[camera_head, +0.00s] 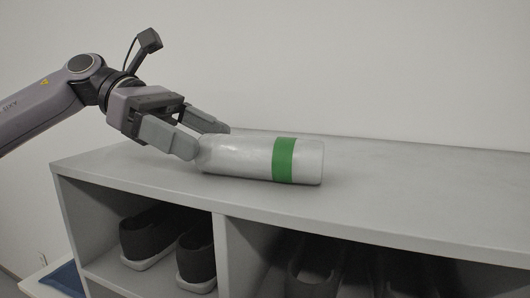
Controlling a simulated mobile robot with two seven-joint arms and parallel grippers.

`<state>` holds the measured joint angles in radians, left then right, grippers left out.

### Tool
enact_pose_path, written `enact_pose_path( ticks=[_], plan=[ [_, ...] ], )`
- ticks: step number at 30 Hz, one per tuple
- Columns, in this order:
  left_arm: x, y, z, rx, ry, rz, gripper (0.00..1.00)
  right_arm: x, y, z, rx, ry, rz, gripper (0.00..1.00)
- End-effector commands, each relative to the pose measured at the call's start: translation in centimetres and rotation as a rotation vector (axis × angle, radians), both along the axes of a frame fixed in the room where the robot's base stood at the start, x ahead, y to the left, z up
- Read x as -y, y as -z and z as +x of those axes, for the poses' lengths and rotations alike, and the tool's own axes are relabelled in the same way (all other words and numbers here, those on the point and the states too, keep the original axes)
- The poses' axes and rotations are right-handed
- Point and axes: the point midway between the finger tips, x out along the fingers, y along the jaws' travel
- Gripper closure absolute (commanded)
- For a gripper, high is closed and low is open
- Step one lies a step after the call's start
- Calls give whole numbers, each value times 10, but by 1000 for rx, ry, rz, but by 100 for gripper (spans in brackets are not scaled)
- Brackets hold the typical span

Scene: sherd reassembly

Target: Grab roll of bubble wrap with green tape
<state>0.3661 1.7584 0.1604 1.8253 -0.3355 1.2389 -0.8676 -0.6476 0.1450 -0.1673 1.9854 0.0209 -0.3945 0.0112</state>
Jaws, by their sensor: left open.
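The roll of bubble wrap (240,157) lies on its side on top of a grey shelf unit. It is greyish and shiny, with a green tape band (284,160) around it towards its right end. My left gripper (205,142) comes in from the left and is open at the roll's left end. Its near finger is in front of that end and its far finger is behind it. I cannot tell whether either finger touches the roll. My right gripper is not in view.
The grey shelf top (420,190) is clear to the right of the roll. Open compartments below hold dark shoes (150,236), with more shoes (318,268) in shadow to the right. A plain wall (400,65) stands behind. A blue item (66,280) is at the lower left.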

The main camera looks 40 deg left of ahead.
Motion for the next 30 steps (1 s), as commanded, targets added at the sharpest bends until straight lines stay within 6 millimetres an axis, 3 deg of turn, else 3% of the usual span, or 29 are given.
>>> enact_pose_path(
  ticks=[12,23,24,29,30],
  plan=[
    [46,13,10,-4,1,1,19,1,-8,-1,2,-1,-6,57],
    [53,16,12,0,0,-1,19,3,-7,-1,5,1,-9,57],
    [53,16,12,0,0,-1,22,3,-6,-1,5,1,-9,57],
    [53,16,12,0,0,-1,74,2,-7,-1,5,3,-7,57],
    [53,16,12,0,0,-1,75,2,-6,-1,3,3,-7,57]
  ],
)
